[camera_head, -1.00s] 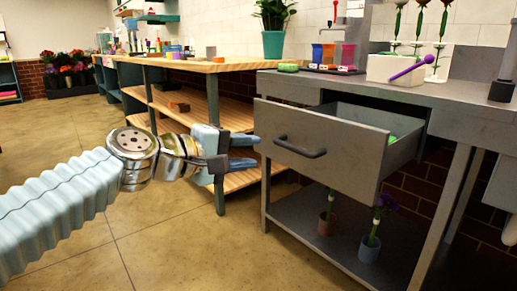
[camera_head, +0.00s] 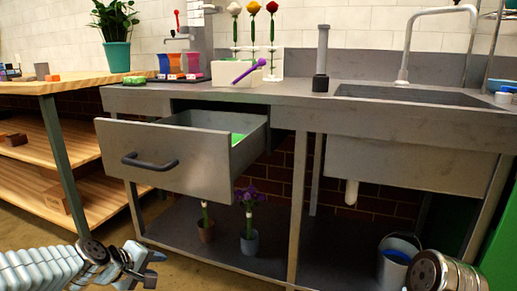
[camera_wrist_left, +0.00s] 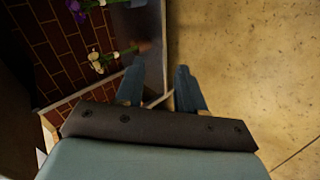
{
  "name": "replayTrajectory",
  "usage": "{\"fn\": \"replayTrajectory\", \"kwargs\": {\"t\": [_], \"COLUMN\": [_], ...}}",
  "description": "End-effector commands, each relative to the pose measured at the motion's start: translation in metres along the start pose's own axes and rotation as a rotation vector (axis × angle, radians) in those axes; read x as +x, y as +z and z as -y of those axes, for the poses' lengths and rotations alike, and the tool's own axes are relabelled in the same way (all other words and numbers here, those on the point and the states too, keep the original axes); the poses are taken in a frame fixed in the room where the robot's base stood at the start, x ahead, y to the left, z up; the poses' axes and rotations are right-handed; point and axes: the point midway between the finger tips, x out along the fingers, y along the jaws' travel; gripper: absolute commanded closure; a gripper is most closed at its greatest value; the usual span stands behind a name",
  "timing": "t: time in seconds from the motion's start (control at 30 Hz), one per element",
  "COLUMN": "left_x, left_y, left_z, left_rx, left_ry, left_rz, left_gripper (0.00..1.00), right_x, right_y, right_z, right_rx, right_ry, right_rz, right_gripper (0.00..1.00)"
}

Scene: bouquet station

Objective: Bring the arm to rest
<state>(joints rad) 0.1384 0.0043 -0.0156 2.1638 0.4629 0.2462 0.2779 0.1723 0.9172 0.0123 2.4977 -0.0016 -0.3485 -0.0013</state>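My left gripper (camera_head: 154,265) is low at the bottom left of the head view, below and in front of the open drawer (camera_head: 180,158). In the left wrist view its two fingers (camera_wrist_left: 160,78) stand apart with nothing between them; floor and the edge of the low shelf show beyond. A metal part of my right arm shows at the bottom right of the head view, but its gripper is out of the picture. The drawer has a dark handle (camera_head: 150,162) and a green thing (camera_head: 237,138) inside.
Two potted flowers (camera_head: 206,228) (camera_head: 249,240) stand on the low shelf under the drawer. A bucket (camera_head: 397,262) stands below the sink (camera_head: 410,95). A wooden table (camera_head: 60,84) is at left. A planter with flowers (camera_head: 238,75) is on the counter.

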Motion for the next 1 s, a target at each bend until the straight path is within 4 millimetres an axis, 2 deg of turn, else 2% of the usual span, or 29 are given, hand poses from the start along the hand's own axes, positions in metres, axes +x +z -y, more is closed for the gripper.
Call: {"fn": "replayTrajectory", "kwargs": {"t": [0.03, 0.1, 0.2, 0.3, 0.47, 0.63, 0.7, 1.0], "left_x": [0.034, 0.072, 0.114, 0.137, 0.149, 0.140, 0.118, 0.066], "left_y": [0.019, 0.048, 0.094, 0.143, 0.215, 0.287, 0.278, 0.268], "left_z": [0.031, 0.072, 0.131, 0.185, 0.251, 0.306, 0.277, 0.222], "left_rx": [0.049, 0.134, 0.263, 0.381, 0.533, 0.654, 0.658, 0.661], "left_ry": [-0.075, -0.160, -0.257, -0.318, -0.354, -0.341, -0.335, -0.335], "left_rz": [0.043, 0.097, 0.192, 0.295, 0.456, 0.625, 0.611, 0.616], "left_gripper": [0.62, 0.62, 0.62, 0.62, 0.62, 0.62, 0.62, 0.62], "right_x": [0.000, 0.000, 0.000, 0.000, 0.000, 0.000, -0.031, -0.102], "right_y": [0.000, 0.000, 0.000, 0.000, 0.000, 0.000, 0.001, 0.002], "right_z": [0.000, 0.000, 0.000, 0.000, 0.000, 0.000, 0.012, 0.042], "right_rx": [0.000, 0.000, 0.000, 0.000, 0.000, 0.000, -0.001, -0.009], "right_ry": [0.000, 0.000, 0.000, 0.000, 0.000, 0.000, 0.000, -0.002], "right_rz": [0.000, 0.000, 0.000, 0.000, 0.000, 0.000, 0.002, 0.006], "right_gripper": [0.57, 0.57, 0.57, 0.57, 0.57, 0.57, 0.57, 0.57]}}
